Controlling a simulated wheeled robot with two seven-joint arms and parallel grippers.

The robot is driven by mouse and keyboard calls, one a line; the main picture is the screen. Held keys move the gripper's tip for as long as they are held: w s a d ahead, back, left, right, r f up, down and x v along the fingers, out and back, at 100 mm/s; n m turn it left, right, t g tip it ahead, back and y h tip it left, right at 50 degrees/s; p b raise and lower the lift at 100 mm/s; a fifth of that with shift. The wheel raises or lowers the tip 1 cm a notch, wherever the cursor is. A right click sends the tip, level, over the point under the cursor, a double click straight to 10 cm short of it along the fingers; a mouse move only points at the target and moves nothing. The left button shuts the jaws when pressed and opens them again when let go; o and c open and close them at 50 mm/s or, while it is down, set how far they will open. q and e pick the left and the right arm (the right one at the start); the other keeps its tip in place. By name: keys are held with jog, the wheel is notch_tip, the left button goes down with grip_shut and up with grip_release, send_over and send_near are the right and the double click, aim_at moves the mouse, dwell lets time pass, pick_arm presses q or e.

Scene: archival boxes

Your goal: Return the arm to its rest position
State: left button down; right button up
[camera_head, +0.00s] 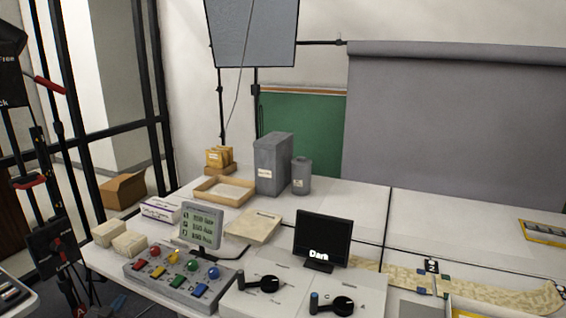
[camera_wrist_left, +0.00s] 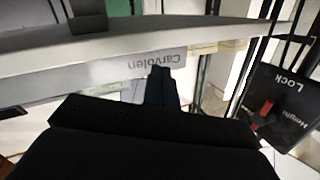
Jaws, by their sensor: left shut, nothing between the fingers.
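My left gripper (camera_wrist_left: 160,72) shows in the left wrist view as dark fingers closed together with nothing between them. The fingertips appear in front of a pale table-side panel lettered "Carvolen" (camera_wrist_left: 155,64); I cannot tell the gap. I cannot make out my left gripper or arm in the head view. My right gripper is in neither view.
The white table (camera_head: 450,235) carries a button console (camera_head: 180,280), a dark monitor (camera_head: 322,240), a grey box (camera_head: 272,165) and a wooden tray (camera_head: 224,192). A stand with a black "Lock" panel (camera_wrist_left: 280,105) is near my left wrist. Floor shows beside the table.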

pick_arm(q)
jog(key=s+d+f+g, duration=0.2)
jog(key=s+d+g, duration=0.3)
jog(key=s+d, duration=0.8)
jog(key=s+d+f+g, duration=0.3)
jog(key=s+d+g, duration=0.2)
jog(key=s+d, duration=0.8)
jog(key=s+d+f+n+g+h, duration=0.1)
jog(key=s+d+g, duration=0.4)
jog(key=s+d, duration=0.8)
jog(key=shift+s+d+f, duration=0.4)
jog(key=shift+s+f, duration=0.5)
jog(key=shift+s, duration=2.3)
